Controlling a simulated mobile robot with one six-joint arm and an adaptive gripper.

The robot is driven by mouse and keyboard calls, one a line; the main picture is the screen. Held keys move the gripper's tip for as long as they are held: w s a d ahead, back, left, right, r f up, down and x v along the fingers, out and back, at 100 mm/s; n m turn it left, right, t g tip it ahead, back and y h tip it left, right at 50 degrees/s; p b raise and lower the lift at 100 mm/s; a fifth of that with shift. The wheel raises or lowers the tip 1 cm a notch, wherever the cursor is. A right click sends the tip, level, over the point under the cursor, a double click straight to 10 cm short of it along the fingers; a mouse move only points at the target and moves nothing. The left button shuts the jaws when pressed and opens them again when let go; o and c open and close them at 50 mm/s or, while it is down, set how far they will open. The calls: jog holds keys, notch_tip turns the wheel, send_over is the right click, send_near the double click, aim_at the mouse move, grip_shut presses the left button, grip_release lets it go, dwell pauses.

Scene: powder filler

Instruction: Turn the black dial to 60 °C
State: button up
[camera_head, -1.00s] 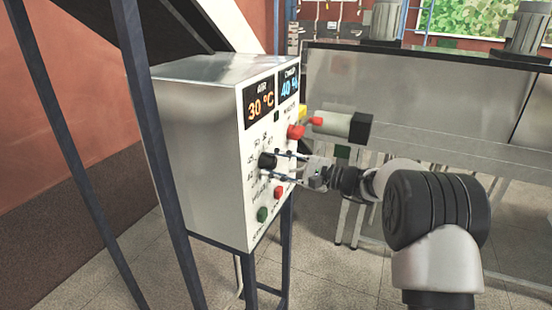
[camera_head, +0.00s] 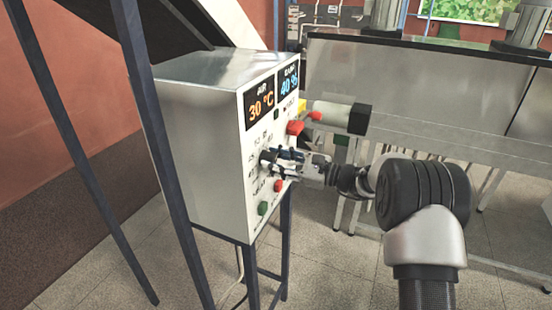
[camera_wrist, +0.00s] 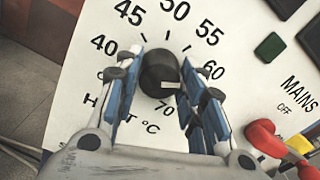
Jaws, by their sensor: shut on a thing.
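The black dial (camera_wrist: 158,70) sits on the white front panel (camera_wrist: 250,85) of the control box, inside a printed heat scale with 40, 45, 50, 55, 60 and 70 legible. A short white mark shows on its lower right part; the exact reading is unclear. My gripper (camera_wrist: 163,66) has one blue-padded finger on each side of the dial and is shut on it. In the head view my gripper (camera_head: 272,160) reaches the panel from the right and mostly hides the dial. The AIR display (camera_head: 259,105) reads 30 °C.
A second display (camera_head: 288,81) reads 40 %. A red knob (camera_head: 294,128) is above my gripper; a red button (camera_head: 278,186) and a green button (camera_head: 263,208) are below it. A red switch handle (camera_wrist: 265,138) lies right of my fingers. Dark frame posts (camera_head: 160,150) stand left.

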dwell(0.4)
jog(key=o, duration=1)
jog(key=shift+o, duration=0.2)
jog(key=v, duration=1.2)
